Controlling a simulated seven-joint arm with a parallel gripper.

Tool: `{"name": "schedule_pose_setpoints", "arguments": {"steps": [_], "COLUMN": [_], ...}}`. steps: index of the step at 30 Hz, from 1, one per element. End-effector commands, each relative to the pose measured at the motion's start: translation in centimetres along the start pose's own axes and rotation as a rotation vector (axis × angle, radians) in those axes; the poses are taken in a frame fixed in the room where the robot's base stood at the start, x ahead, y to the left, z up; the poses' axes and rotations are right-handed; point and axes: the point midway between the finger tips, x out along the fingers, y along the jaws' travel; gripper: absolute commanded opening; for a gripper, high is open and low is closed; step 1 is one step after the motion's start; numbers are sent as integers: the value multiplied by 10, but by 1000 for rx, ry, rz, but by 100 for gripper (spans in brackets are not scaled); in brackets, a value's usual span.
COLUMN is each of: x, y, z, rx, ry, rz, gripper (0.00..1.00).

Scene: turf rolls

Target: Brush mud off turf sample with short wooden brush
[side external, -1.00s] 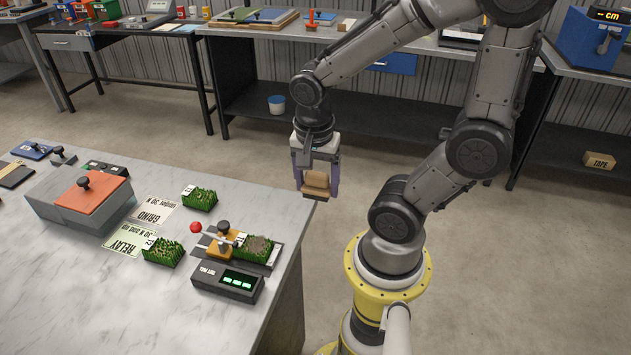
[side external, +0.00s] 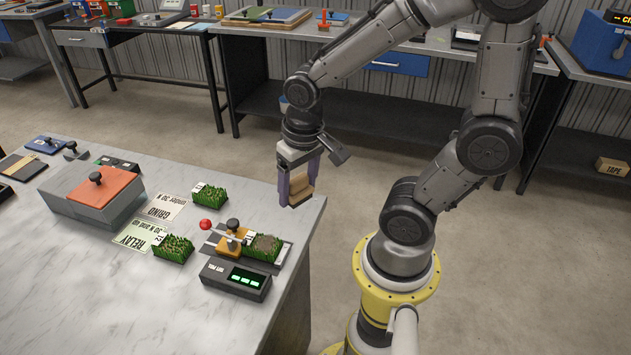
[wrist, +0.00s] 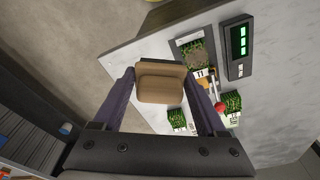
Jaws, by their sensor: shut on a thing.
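My gripper (side external: 297,185) is shut on the short wooden brush (side external: 301,184), a tan block with a dark underside. It also shows between my fingers in the wrist view (wrist: 161,84). The brush hangs above the table's right edge, apart from the turf. The muddy turf sample (side external: 264,246) has green sides and a brown top, and sits in a fixture with a yellow clamp (side external: 232,243). In the wrist view this muddy turf (wrist: 196,55) lies up and right of the brush. Two greener turf pieces (side external: 210,196) (side external: 173,248) stand to its left.
A display box (side external: 236,279) with green digits stands in front of the fixture. A red ball knob (side external: 206,224) rises beside the clamp. Cards marked RELAY (side external: 137,238) and GRIND (side external: 163,206) lie left. A grey box with an orange lid (side external: 98,188) stands farther left.

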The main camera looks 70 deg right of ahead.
Motion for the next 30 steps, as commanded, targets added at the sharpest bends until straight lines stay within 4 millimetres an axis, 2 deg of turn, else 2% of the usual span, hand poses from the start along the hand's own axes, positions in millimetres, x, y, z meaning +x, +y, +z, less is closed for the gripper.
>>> {"name": "schedule_pose_setpoints", "arguments": {"steps": [6,10,19,30], "x": [7,11,20,52], "y": [-40,-55,-60,-59], "z": [-2,3,8,13], "rx": [-399,-462,-485,-484], "ry": [6,-7,-15,-16], "rz": [-49,-60,-59,-58], "gripper": [30,30,30,30]}}
